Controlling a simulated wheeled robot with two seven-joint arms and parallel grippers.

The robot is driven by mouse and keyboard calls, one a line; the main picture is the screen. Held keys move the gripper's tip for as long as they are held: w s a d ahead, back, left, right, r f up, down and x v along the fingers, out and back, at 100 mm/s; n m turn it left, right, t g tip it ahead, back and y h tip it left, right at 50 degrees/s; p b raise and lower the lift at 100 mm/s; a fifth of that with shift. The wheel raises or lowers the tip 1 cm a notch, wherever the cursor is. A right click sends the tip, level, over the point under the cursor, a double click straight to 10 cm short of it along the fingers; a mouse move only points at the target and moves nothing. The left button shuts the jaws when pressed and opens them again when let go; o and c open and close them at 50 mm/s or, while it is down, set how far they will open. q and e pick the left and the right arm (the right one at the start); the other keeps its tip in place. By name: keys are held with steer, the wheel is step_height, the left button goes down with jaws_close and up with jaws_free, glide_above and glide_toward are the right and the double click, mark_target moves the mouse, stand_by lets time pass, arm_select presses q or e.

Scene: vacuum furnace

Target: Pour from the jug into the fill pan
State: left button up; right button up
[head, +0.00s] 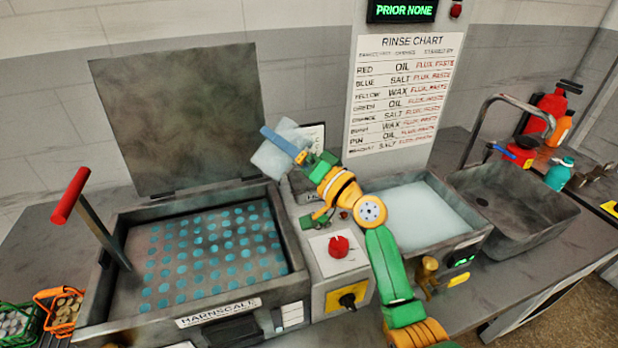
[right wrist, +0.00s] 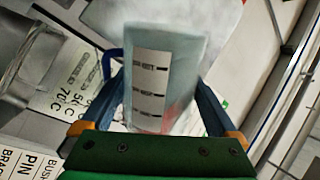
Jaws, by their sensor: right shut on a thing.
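The jug (head: 271,158) is a pale, translucent vessel, tilted in the head view, held up in front of the wall near the open lid. In the right wrist view the jug (right wrist: 187,60) shows a white label with dark marks. My right gripper (head: 287,146) is shut on the jug, a blue finger on either side of it. I cannot tell for sure which vessel is the fill pan: a wide dark basin (head: 118,308) with a blue-dotted floor lies at left, and a smaller basin (head: 455,243) with pale contents lies at right. No stream of liquid shows. My left gripper is not in view.
A raised dark lid (head: 180,115) stands behind the left basin, and a red-handled lever (head: 85,205) rises at its left. A red button (head: 338,246) sits between the basins. A sink (head: 520,215) with a tap is at right. Small baskets (head: 60,310) stand at far left.

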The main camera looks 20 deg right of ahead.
steer(key=shift+d, duration=0.4)
steer(key=shift+s+d+f+m, duration=0.2)
steer(key=shift+d+f+m, duration=0.1)
steer(key=shift+m, duration=0.2)
steer(key=shift+w+h, duration=0.15)
steer(key=shift+h, duration=0.15)
steer(key=shift+a+f+m, duration=0.3)
steer(key=shift+a+m, duration=0.05)
steer(key=shift+m, duration=0.15)
steer(key=shift+s+a+m+t, duration=0.1)
steer(key=shift+s+m+t, duration=0.2)
steer(key=shift+s+t, duration=0.15)
steer(key=shift+s+m, duration=0.1)
steer(key=shift+m, duration=0.2)
stand_by(0.4)
steer(key=shift+d+m+h+p, duration=0.2)
steer(key=shift+m+h+p, duration=0.1)
steer(key=shift+m+p, duration=0.3)
stand_by(0.5)
steer(key=shift+w+d+f+m+t, duration=0.15)
steer(key=shift+w+d+m+t, duration=0.15)
steer(key=shift+d+m, duration=0.25)
stand_by(0.4)
